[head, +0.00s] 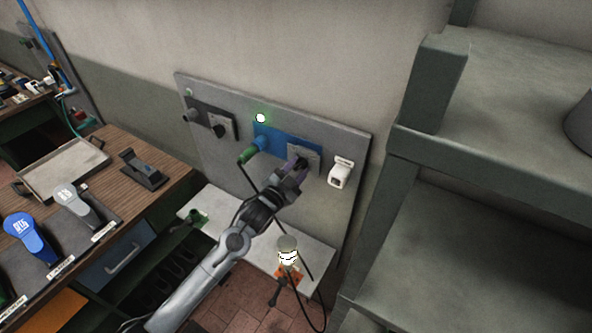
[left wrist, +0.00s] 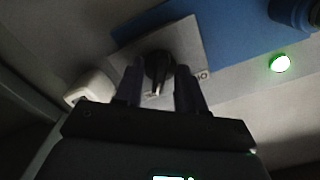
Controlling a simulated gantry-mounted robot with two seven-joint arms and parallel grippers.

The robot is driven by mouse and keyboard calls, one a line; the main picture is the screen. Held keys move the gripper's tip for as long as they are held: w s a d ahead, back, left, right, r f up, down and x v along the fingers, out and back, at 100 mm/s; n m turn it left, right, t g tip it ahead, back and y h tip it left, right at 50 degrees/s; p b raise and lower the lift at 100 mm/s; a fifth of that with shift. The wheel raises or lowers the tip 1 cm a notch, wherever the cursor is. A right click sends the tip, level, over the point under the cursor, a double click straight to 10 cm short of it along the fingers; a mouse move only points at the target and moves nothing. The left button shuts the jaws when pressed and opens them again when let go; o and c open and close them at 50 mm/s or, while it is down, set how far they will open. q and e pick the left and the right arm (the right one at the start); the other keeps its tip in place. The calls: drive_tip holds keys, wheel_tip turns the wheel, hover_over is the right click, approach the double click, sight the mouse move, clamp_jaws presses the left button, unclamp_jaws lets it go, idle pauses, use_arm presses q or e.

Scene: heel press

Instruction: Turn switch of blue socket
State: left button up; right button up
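The blue socket (head: 273,139) is on the grey wall panel, with a plug (head: 252,151) in its left part and a lit green lamp (head: 260,118) above it. Its switch plate (head: 312,155) is at its right end. The left wrist view shows the black switch knob (left wrist: 158,66) on the grey plate, with the blue plate (left wrist: 225,30) beside it and the lit lamp (left wrist: 280,63). My left gripper (head: 298,166) is at the switch. Its open fingers (left wrist: 160,80) stand on both sides of the knob; contact is unclear. My right gripper is not in view.
A black socket (head: 208,120) with its own switch is left on the panel. A white box (head: 341,172) sits close right of the switch. A lamp-like fixture (head: 287,250) stands on the ledge below. Grey shelving (head: 400,190) is right; a workbench (head: 110,170) is left.

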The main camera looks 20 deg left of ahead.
use_arm(q)
drive_tip(key=s+a+b, duration=0.1)
drive_tip(key=s+a, duration=0.1)
drive_tip(key=s, duration=0.8)
drive_tip(key=shift+s+b, duration=0.3)
drive_tip(key=shift+b, duration=0.05)
drive_tip(key=s+d+f+n+g+y, duration=0.1)
drive_tip(key=s+f+n+g, duration=0.25)
drive_tip(key=s+f, duration=0.7)
drive_tip(key=s+d+f+n+g+y, duration=0.15)
drive_tip(key=s+f+g, duration=0.45)
drive_tip(key=s, duration=0.8)
drive_tip(key=s+a+n+g, duration=0.2)
drive_tip(key=s+g, duration=0.2)
drive_tip(key=s, duration=0.5)
wheel_tip(320, 180, up, 12)
drive_tip(key=p, duration=1.3)
drive_tip(key=shift+d+y, duration=0.25)
drive_tip(key=shift+y, duration=0.1)
